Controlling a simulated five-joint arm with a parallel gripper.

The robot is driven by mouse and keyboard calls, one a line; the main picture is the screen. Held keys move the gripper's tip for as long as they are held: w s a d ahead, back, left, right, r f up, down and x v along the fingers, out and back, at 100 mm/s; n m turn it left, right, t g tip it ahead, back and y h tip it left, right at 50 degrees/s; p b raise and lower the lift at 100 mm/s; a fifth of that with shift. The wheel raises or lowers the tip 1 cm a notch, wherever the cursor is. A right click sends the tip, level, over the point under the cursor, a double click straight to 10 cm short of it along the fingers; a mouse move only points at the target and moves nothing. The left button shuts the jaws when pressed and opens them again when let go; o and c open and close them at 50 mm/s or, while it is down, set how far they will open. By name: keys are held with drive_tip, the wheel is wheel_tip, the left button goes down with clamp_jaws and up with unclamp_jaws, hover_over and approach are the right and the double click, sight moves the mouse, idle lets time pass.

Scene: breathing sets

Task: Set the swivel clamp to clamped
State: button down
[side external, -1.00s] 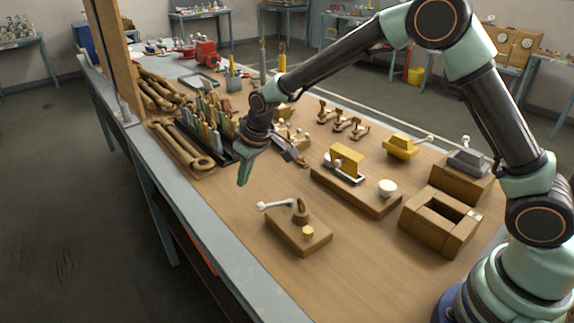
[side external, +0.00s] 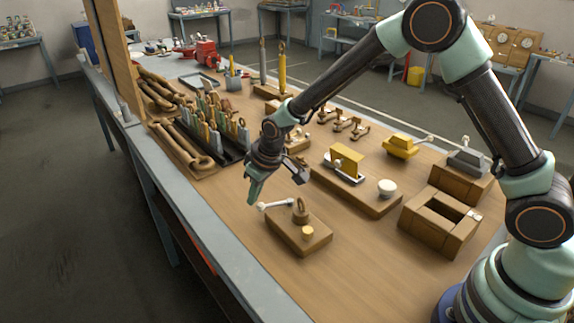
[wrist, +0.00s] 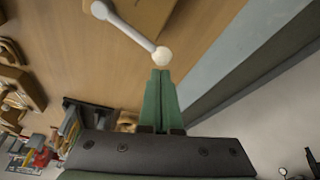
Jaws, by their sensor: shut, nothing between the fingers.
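The swivel clamp sits on a small wooden block (side external: 300,236) near the front edge of the bench. It has a brown post (side external: 300,208), a brass button (side external: 308,232) and a white lever (side external: 276,206) with a ball end pointing left, away from the button. My gripper (side external: 251,201) is shut and empty, pointing down just left of the lever's ball end. In the wrist view the shut green fingertips (wrist: 161,74) are close to the white ball (wrist: 162,56). I cannot tell if they touch.
A wooden base with a yellow block (side external: 347,160) and white knob stands right of the clamp. A wooden box (side external: 440,222) is further right. A tool rack (side external: 212,135) lies behind left. The bench left of the clamp is clear.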

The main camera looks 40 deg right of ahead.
drive_tip(key=shift+s+a+n, duration=0.2)
drive_tip(key=shift+s+n, duration=0.3)
drive_tip(key=shift+n, duration=0.1)
drive_tip(key=shift+s+a, duration=0.15)
drive_tip(key=shift+s, duration=0.5)
drive_tip(key=shift+w, duration=0.15)
drive_tip(key=shift+w+d, duration=0.35)
drive_tip(key=shift+w, duration=0.3)
